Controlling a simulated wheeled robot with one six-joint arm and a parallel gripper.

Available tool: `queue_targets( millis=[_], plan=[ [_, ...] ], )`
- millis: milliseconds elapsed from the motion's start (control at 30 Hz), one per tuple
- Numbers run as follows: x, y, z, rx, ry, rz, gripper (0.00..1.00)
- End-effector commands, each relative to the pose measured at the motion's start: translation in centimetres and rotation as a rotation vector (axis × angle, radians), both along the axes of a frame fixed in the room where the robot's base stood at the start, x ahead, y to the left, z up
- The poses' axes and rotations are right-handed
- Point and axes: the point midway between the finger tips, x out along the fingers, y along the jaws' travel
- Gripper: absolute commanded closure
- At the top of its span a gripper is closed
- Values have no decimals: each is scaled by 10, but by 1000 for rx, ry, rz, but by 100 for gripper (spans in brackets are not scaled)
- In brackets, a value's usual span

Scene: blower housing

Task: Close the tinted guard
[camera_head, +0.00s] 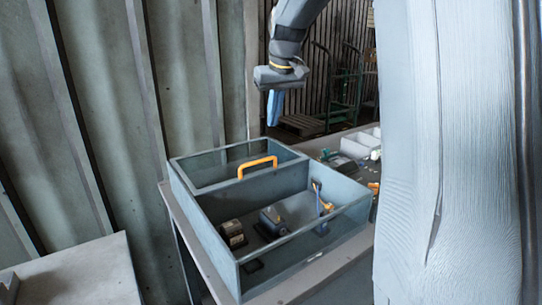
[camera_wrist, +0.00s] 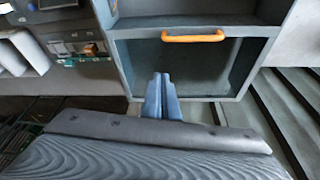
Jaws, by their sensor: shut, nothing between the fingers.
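The grey housing (camera_head: 207,238) is an open-topped box on a bench. The tinted guard (camera_head: 218,167) is a flat see-through panel over the box's back part, and it also shows in the wrist view (camera_wrist: 200,62). An orange handle (camera_head: 257,162) stands along the guard's front edge; it also shows in the wrist view (camera_wrist: 193,38). The front part of the box is uncovered. My gripper (camera_head: 273,120) is shut and empty, above and behind the box. In the wrist view its blue fingers (camera_wrist: 162,76) point toward the guard, apart from the handle.
Inside the box are a dark motor-like block (camera_head: 272,219), a smaller block (camera_head: 232,234) and a blue-handled tool (camera_head: 321,205) by the right wall. White bins (camera_head: 365,143) and small parts lie right of the box. A ribbed wall (camera_head: 100,110) stands on the left.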

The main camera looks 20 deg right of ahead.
Motion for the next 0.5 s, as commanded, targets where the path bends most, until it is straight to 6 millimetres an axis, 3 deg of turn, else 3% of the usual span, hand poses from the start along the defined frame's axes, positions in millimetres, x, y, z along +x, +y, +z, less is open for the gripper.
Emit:
queue_targets(
  millis=[267,500],
  plan=[
    [6,-1,-21,1,2,-2,100],
    [19,-1,-61,1,3,-3,100]
  ],
)
